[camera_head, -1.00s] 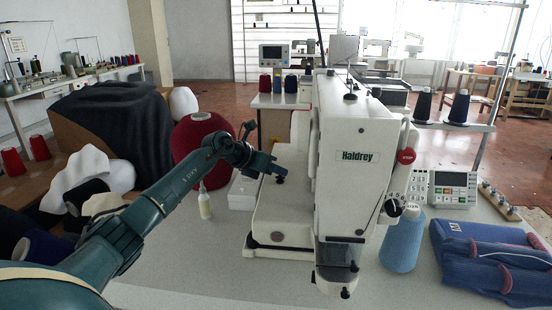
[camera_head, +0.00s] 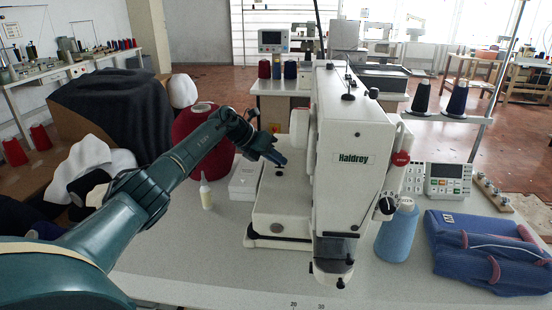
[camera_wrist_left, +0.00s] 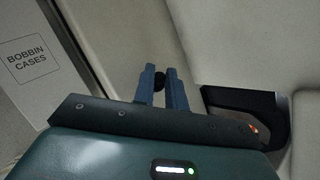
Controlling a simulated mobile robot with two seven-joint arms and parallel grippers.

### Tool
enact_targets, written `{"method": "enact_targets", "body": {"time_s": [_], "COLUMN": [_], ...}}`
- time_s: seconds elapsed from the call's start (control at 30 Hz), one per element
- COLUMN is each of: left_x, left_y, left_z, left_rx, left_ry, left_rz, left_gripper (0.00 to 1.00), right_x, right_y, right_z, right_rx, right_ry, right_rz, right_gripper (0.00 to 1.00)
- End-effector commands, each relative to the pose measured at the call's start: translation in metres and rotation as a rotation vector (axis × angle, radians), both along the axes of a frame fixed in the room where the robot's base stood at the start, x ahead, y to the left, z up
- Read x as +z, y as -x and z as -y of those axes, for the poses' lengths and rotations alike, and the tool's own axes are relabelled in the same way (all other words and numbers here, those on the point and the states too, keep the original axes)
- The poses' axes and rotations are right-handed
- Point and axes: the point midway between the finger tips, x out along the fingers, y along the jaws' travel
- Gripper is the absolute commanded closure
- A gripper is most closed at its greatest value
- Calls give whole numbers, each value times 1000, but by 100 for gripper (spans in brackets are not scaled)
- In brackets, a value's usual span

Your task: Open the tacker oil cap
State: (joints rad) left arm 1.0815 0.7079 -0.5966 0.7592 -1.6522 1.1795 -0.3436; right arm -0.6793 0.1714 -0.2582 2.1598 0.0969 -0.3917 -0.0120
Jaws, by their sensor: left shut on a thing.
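The white tacker (camera_head: 340,185), labelled Haldrey, stands on the grey table. My left gripper (camera_head: 281,161) is over the top of its low bed, left of the tall head. In the left wrist view my left gripper (camera_wrist_left: 162,82) is shut on a small round black knob, the oil cap (camera_wrist_left: 159,79), between its two blue fingertips. A small dark round spot (camera_head: 279,173) shows on the bed just below the fingers in the head view. I cannot tell whether the cap is clear of the bed. My right gripper is not in view.
A white box (camera_head: 245,178), marked BOBBIN CASES in the wrist view (camera_wrist_left: 27,58), and a small bottle (camera_head: 205,192) stand left of the bed. A blue thread cone (camera_head: 398,235), a control panel (camera_head: 447,182) and folded blue cloth (camera_head: 485,250) are at the right.

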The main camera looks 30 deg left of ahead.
Motion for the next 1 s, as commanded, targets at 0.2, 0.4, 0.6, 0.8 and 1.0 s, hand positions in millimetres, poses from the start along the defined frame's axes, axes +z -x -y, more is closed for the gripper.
{"method": "enact_targets", "body": {"time_s": [0.2, 0.4, 0.6, 0.8, 1.0], "left_x": [0, 0, 1, 17, 48], "left_y": [0, 0, 1, 14, 40], "left_z": [0, 0, -1, -14, -34], "left_rx": [0, 0, 1, 2, 3], "left_ry": [-1, -1, -2, -6, -4], "left_rz": [-1, 0, 1, 3, 3], "left_gripper": [78, 66, 66, 66, 66], "right_x": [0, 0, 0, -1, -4], "right_y": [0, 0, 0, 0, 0], "right_z": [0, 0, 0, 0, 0], "right_rx": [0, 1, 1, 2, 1], "right_ry": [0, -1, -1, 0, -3], "right_rz": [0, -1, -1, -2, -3], "right_gripper": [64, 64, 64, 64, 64]}}
